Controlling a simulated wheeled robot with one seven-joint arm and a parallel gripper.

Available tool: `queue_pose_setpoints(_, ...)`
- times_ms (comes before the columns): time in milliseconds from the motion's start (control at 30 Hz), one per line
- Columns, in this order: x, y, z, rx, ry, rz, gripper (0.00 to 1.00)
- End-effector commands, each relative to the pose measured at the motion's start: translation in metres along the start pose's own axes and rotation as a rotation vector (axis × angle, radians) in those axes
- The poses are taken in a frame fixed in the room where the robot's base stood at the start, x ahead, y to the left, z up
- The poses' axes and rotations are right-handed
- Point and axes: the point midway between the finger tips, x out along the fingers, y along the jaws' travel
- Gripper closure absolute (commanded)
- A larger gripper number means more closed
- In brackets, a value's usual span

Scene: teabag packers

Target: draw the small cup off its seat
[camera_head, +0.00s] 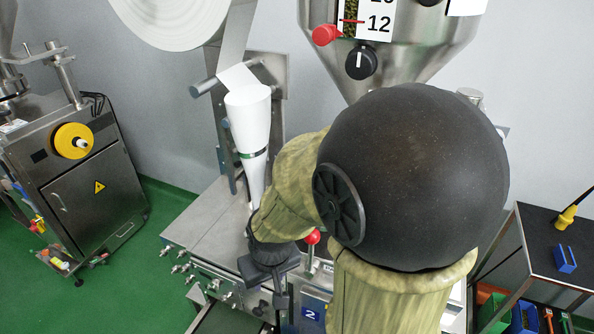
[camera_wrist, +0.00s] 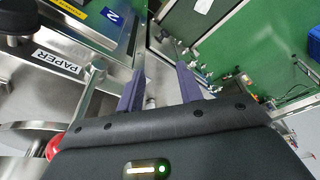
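My gripper (camera_head: 281,301) hangs in front of the packing machine at its front edge, low in the head view. In the wrist view my gripper (camera_wrist: 161,72) shows two dark purple fingers standing apart, with a clear gap and nothing held. A small metallic part (camera_wrist: 150,102) shows low in that gap; it is too small to tell whether it is the cup or its seat. I cannot make out the small cup for certain in either view. My arm covers much of the machine's middle in the head view.
A lever with a red knob (camera_head: 313,237) stands beside my gripper; the knob also shows in the wrist view (camera_wrist: 55,146). A white paper tube (camera_head: 250,120) and a steel hopper (camera_head: 420,50) rise behind. A dark side table (camera_head: 560,235) stands right.

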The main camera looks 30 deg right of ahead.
Motion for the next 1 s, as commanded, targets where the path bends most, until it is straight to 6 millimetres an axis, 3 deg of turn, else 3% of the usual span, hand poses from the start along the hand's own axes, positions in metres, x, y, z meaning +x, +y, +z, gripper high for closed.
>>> queue_pose_setpoints(100, 0.0, 0.0, 0.0, 0.0, 0.0, 0.0, 0.62)
queue_pose_setpoints(200, 0.001, -0.002, -0.002, 0.003, 0.008, -0.004, 0.43)
queue_pose_setpoints(333, 0.004, -0.009, -0.019, 0.034, 0.064, -0.026, 0.43)
queue_pose_setpoints(533, 0.012, -0.038, -0.081, 0.15, 0.281, -0.07, 0.43)
queue_pose_setpoints(667, 0.014, -0.047, -0.126, 0.257, 0.456, -0.046, 0.43)
queue_pose_setpoints(833, 0.009, -0.043, -0.168, 0.396, 0.67, 0.064, 0.43)
queue_pose_setpoints(1000, -0.004, -0.029, -0.187, 0.524, 0.861, 0.255, 0.43)
